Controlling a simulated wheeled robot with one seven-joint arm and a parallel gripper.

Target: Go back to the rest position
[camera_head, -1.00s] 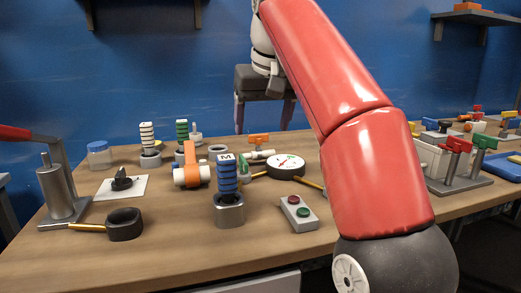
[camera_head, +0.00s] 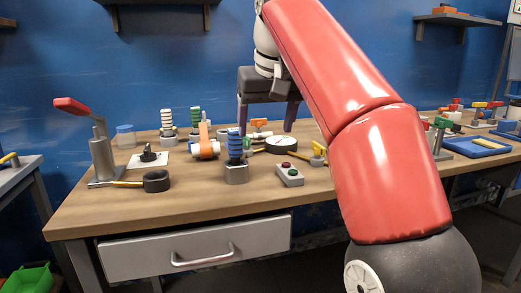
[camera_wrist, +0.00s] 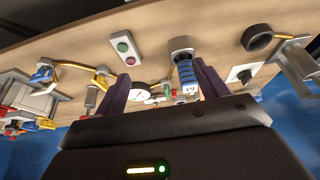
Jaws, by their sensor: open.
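My red arm (camera_head: 385,165) reaches up and away on the right of the head view. It ends in my gripper (camera_head: 266,128), raised above the bench with its two purple fingers pointing down. The fingers are apart with nothing between them. The wrist view also shows my gripper (camera_wrist: 162,70) open and empty, with the bench upside down beyond it. The wooden bench (camera_head: 190,205) carries the apparatus. A blue-banded coil (camera_head: 235,145) stands upright in a grey holder and appears between the fingers in the wrist view, apart from them.
A lever press (camera_head: 101,155) stands at the bench's left end. A two-button box (camera_head: 289,174) is near the front edge, and a round gauge (camera_head: 281,144) lies behind it. A drawer (camera_head: 195,250) is below. A green bin (camera_head: 30,280) sits lower left. Blue trays (camera_head: 475,147) lie at right.

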